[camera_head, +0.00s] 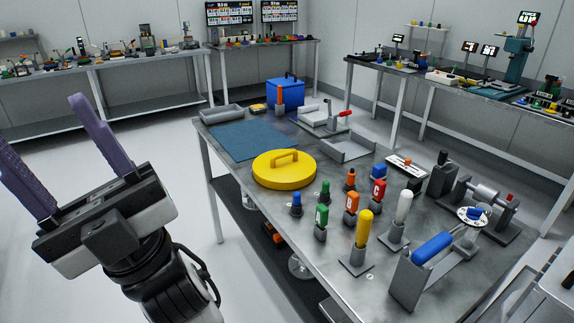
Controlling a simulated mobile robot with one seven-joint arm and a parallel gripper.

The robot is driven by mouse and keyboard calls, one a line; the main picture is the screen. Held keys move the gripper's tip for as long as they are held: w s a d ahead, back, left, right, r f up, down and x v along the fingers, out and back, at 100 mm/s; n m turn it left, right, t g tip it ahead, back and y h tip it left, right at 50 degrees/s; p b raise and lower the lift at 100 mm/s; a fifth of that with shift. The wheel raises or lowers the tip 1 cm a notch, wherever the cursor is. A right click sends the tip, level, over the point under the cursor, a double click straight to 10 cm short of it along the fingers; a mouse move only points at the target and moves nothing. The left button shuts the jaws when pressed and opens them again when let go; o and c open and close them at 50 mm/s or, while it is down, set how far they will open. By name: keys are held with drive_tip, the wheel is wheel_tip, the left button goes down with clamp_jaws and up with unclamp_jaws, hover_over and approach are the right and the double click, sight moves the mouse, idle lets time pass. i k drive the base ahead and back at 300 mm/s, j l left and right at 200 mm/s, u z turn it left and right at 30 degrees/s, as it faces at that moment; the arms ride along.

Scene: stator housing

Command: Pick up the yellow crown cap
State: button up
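The yellow crown cap appears to be the wide yellow disc (284,174) with a raised bar handle (284,157) on top. It lies flat on the grey metal table (340,292), just in front of a blue mat (244,139). My gripper (38,122) is at the left, over the floor beside the table and well apart from the cap. Its two purple fingers are spread wide with nothing between them. The left fingertip is at the picture's edge.
Several coloured pegs stand right of the cap, including a green one (321,215) and a taller yellow one (363,230). A blue-handled fixture (431,247) is front right.

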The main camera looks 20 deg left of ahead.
sight(285, 170)
drive_tip(key=i+j, duration=0.1)
drive_tip(key=j, duration=0.25)
drive_tip(key=i+j, duration=0.1)
drive_tip(key=j, duration=0.25)
drive_tip(key=i+j, duration=0.15)
drive_tip(key=j, duration=0.2)
drive_tip(key=i+j, duration=0.1)
drive_tip(key=j, duration=0.25)
drive_tip(key=i+j, duration=0.1)
drive_tip(key=j, duration=0.25)
drive_tip(key=i, duration=0.5)
drive_tip(key=j+u, duration=0.05)
drive_tip(key=j, duration=0.05)
